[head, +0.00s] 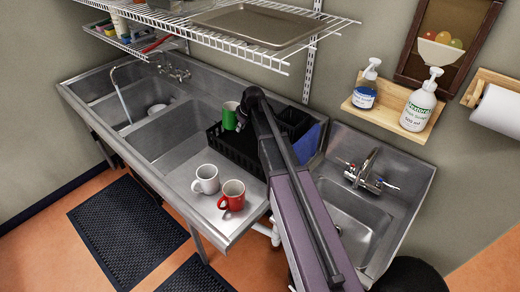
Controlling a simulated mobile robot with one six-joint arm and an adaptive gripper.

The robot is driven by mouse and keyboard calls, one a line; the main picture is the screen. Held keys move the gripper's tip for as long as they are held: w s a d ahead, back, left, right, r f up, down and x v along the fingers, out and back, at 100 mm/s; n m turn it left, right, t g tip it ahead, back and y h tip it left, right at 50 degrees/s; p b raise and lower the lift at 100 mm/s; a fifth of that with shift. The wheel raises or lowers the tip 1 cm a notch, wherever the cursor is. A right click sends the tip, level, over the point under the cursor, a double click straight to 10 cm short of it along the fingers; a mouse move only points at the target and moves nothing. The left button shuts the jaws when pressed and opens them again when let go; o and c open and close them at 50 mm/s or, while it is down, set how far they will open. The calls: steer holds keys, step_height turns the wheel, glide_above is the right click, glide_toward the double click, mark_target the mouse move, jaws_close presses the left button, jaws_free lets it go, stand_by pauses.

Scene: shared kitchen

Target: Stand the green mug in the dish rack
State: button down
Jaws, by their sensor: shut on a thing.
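The green mug (229,117) is at the left end of the black dish rack (233,153), over or in it. I cannot tell whether its base touches the rack. My gripper (241,116) is at the mug's right side, shut on it. My dark arm hides the fingertips and much of the rack's middle and right part.
A white mug (205,179) and a red mug (232,195) stand on the steel drainboard in front of the rack. Sink basins (168,135) are to the left. A wire shelf with a metal tray (258,26) hangs above. A small hand sink (352,222) is at right.

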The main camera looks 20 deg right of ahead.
steer(key=shift+w+f+b, duration=0.15)
steer(key=shift+f+b, duration=0.15)
steer(key=shift+f, duration=0.3)
steer(key=shift+r, duration=0.1)
step_height(320, 180, up, 7)
steer(key=p, duration=0.7)
